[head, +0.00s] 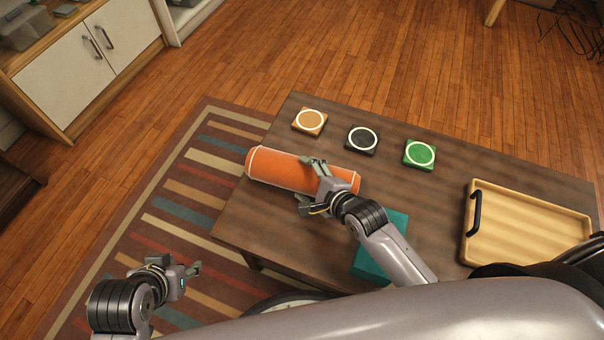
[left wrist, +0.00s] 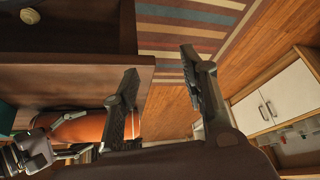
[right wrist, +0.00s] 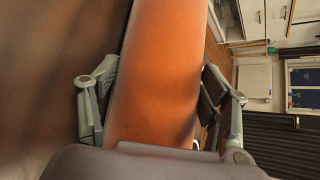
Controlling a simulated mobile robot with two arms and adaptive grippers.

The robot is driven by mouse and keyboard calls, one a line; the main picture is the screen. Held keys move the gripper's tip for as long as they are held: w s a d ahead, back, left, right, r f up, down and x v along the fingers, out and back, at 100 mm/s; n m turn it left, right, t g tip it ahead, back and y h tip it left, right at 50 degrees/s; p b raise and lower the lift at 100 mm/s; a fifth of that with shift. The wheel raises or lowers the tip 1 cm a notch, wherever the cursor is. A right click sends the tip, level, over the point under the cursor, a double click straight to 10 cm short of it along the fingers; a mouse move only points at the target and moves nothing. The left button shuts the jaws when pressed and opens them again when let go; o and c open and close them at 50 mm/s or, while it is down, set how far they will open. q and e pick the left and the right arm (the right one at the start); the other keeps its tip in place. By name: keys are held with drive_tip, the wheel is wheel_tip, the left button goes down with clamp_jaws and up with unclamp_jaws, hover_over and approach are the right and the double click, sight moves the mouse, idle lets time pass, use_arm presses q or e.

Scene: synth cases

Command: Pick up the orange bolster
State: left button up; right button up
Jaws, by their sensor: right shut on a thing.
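The orange bolster (head: 280,170) is a long cylinder lying across the left end of the dark wooden table (head: 330,230), its left end at the table's edge. I cannot tell whether it touches the top. My right gripper (head: 317,180) is shut on it, right of its middle. In the right wrist view the bolster (right wrist: 155,75) runs between the two fingers. My left gripper (head: 192,269) is open and empty, beside the table over the striped rug. In the left wrist view its fingers (left wrist: 163,90) stand apart, and the bolster (left wrist: 85,128) shows beyond them.
Orange, black and green square pieces with white rings (head: 310,121) (head: 361,140) (head: 419,154) lie along the table's far side. A wooden tray (head: 525,225) with black handles is at the right. A teal block (head: 372,264) is partly hidden by my right arm. A white cabinet (head: 70,80) stands far left.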

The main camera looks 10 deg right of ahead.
drive_tip(key=c, duration=0.5)
drive_tip(key=shift+c, duration=0.4)
drive_tip(key=shift+r, duration=0.15)
